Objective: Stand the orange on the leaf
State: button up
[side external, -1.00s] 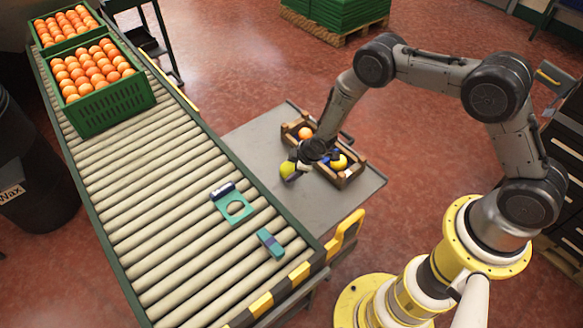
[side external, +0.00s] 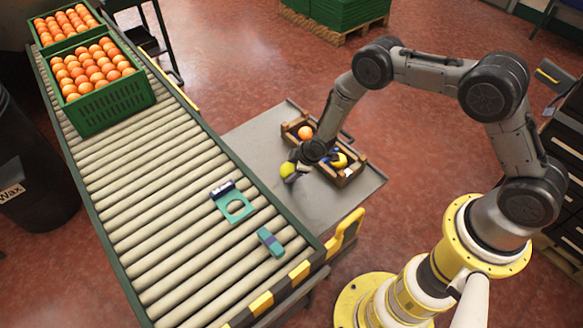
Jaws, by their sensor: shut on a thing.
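An orange (side external: 305,132) sits at the far end of a small wooden crate (side external: 349,180) on the grey side table. My gripper (side external: 291,171) is just left of the crate, above the table. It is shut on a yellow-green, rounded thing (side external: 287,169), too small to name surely. My dark wrist hides part of the crate. I cannot pick out a leaf for certain in this view.
The crate also holds a yellow thing (side external: 340,160) and something blue. A roller conveyor (side external: 150,190) runs on the left, bearing a teal plate with a round hole (side external: 222,205), a teal block (side external: 270,242) and green crates (side external: 115,105) of oranges. The table's front is clear.

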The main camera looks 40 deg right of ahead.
jog(key=shift+f, duration=0.15)
jog(key=o, duration=1.4)
jog(key=shift+r, duration=4)
